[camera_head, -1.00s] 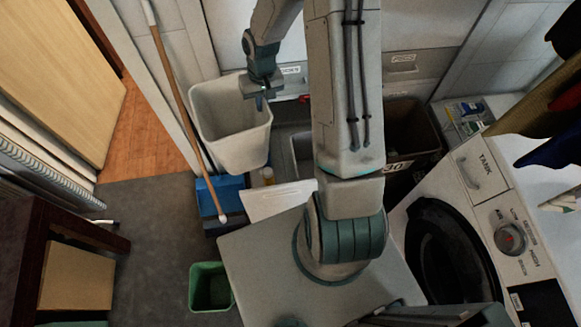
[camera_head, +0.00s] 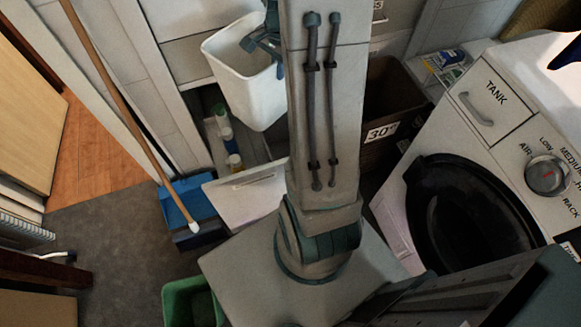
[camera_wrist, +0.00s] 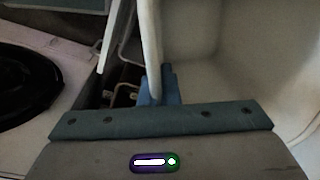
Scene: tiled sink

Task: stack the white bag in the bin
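A white, open-topped, tapered container (camera_head: 255,90) hangs in the air left of my arm in the head view. It looks stiff, more like a bin than a bag, and is slightly tilted. My gripper (camera_head: 264,42) is at its rim, partly hidden by my arm. In the wrist view, the blue fingers (camera_wrist: 160,85) are closed on the thin wall of the white container (camera_wrist: 225,50), whose pale inside fills the right side. A dark brown bin (camera_head: 390,100) with a "30°" label stands right of my arm. A green bin (camera_head: 190,304) is cut off at the bottom edge.
A white machine marked "TANK" (camera_head: 500,125) with a round black door stands at the right. A pulled-out drawer (camera_head: 245,195) holds bottles near its back. A blue dustpan (camera_head: 190,205) and a broom handle (camera_head: 120,100) stand at the left. Grey floor (camera_head: 110,225) is clear there.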

